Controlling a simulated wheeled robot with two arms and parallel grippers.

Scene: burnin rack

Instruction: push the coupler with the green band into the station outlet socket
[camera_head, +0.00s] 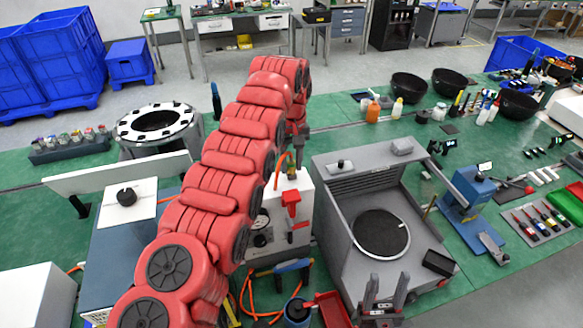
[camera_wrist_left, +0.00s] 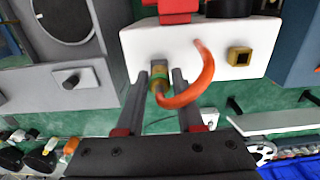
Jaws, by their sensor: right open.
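The coupler with the green band (camera_wrist_left: 158,84) is in the left wrist view, on the end of a curved orange hose. It lies in line with the left part of the white station's (camera_wrist_left: 205,72) face; how far it is seated is unclear. A square brass socket (camera_wrist_left: 240,57) is further right on that face. My left gripper (camera_wrist_left: 160,74) has a finger on each side of the coupler; whether they touch it is unclear. My right gripper (camera_head: 386,290) is open and empty at the bottom.
A grey tray unit with a round dark disc (camera_head: 381,233) stands right of the station. A blue press (camera_head: 470,190) is further right. Orange hose (camera_head: 250,300) and tools lie in front of the station. A white bar (camera_head: 120,172) stands at left.

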